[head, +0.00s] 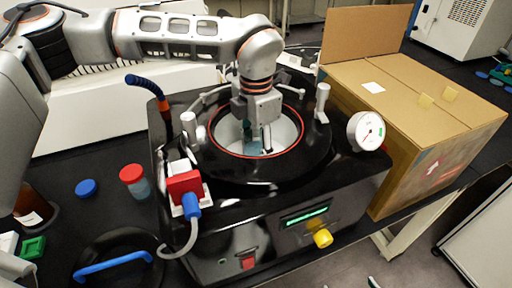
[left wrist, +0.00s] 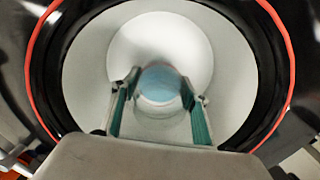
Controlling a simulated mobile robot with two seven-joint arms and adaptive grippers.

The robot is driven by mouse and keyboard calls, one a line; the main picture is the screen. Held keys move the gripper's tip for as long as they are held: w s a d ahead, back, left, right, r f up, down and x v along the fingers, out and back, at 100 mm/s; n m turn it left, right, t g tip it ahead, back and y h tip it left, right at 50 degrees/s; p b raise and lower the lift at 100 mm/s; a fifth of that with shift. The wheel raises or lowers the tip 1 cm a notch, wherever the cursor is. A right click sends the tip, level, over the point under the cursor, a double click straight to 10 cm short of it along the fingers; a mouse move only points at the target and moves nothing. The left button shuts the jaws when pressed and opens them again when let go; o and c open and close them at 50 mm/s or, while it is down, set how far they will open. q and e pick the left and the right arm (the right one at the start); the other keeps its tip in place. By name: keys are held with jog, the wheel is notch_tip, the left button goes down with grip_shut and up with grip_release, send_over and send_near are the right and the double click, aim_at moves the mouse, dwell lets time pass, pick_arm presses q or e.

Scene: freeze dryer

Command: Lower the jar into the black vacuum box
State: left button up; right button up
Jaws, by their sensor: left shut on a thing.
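The black vacuum box (head: 225,240) stands on the bench with its round, red-ringed opening facing up. The pale chamber wall (head: 287,130) shows inside the opening. My left gripper (head: 257,142) points down into the opening. It is shut on a jar with blue contents (left wrist: 160,84), between the teal finger pads in the left wrist view (left wrist: 159,112). In the head view the jar (head: 255,148) is mostly hidden by the gripper. I cannot tell whether the jar touches the chamber floor. My right gripper is not in view.
A gauge (head: 366,131), posts and a red valve (head: 185,187) surround the opening. A cardboard box (head: 440,130) stands at the right. A red-capped jar (head: 134,180), blue cap (head: 86,188) and black lid with blue handle (head: 112,262) lie at the left.

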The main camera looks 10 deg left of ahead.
aim_at(256, 131)
pick_arm(q)
jog(key=o, duration=1.9)
jog(key=shift+c, duration=0.2)
jog(key=shift+r, duration=0.1)
jog(key=shift+r+p, duration=1.65)
jog(key=shift+r, duration=1.05)
jog(key=shift+r+p, duration=0.45)
jog(key=shift+r, duration=0.75)
notch_tip(256, 131, up, 8)
